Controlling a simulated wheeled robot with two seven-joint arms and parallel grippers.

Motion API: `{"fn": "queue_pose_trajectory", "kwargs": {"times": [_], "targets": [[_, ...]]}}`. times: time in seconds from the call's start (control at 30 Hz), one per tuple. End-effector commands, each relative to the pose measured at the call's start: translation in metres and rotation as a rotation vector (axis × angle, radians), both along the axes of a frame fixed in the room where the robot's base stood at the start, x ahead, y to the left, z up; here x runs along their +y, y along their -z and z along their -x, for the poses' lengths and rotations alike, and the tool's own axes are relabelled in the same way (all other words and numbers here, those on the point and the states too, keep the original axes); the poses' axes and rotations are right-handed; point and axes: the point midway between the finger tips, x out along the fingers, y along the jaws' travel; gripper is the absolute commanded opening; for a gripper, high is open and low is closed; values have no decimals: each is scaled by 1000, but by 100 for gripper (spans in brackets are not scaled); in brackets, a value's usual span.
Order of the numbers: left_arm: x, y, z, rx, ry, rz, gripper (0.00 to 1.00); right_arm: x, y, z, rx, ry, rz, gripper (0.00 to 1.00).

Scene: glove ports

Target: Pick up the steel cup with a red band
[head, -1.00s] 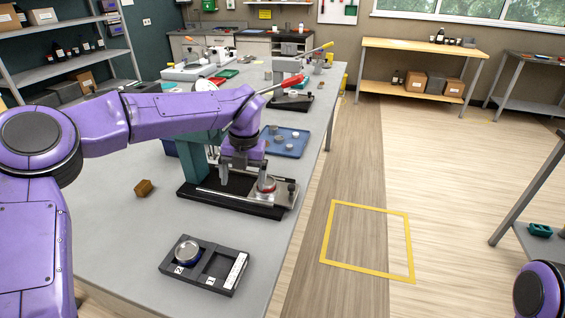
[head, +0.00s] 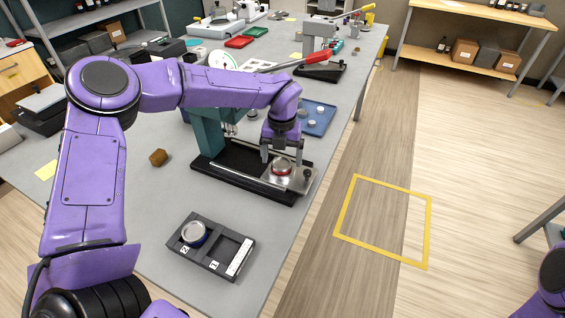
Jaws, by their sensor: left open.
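The steel cup with a red band (head: 281,167) stands on the metal plate of a teal and black press (head: 208,132) on the grey bench. My left gripper (head: 282,157) points down over the cup, open, with one finger on each side of its top. I cannot tell whether the fingers touch it. My right gripper is out of view; only a purple part of my right arm shows at the lower right edge.
A dark two-pocket tray (head: 238,238) nearer the front holds a blue-banded cup (head: 194,233) in its left pocket; the right pocket is empty. A blue tray (head: 325,114) with small parts lies behind.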

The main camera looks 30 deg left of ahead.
Motion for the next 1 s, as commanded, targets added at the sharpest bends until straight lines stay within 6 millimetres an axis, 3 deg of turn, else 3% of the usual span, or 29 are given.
{"fn": "queue_pose_trajectory", "kwargs": {"times": [0.3, 0.5, 0.57, 0.83, 1.0], "targets": [[1, 12, 0, -2, -2, 0, 89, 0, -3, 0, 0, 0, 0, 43], [1, 11, 0, -2, -2, 0, 24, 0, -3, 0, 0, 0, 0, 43], [0, 11, 0, -3, -2, 1, 10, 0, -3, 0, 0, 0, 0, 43], [0, 5, -1, -4, -3, 1, 10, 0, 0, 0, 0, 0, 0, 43], [0, -31, -2, -10, -3, 1, 10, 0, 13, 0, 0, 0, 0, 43]]}}
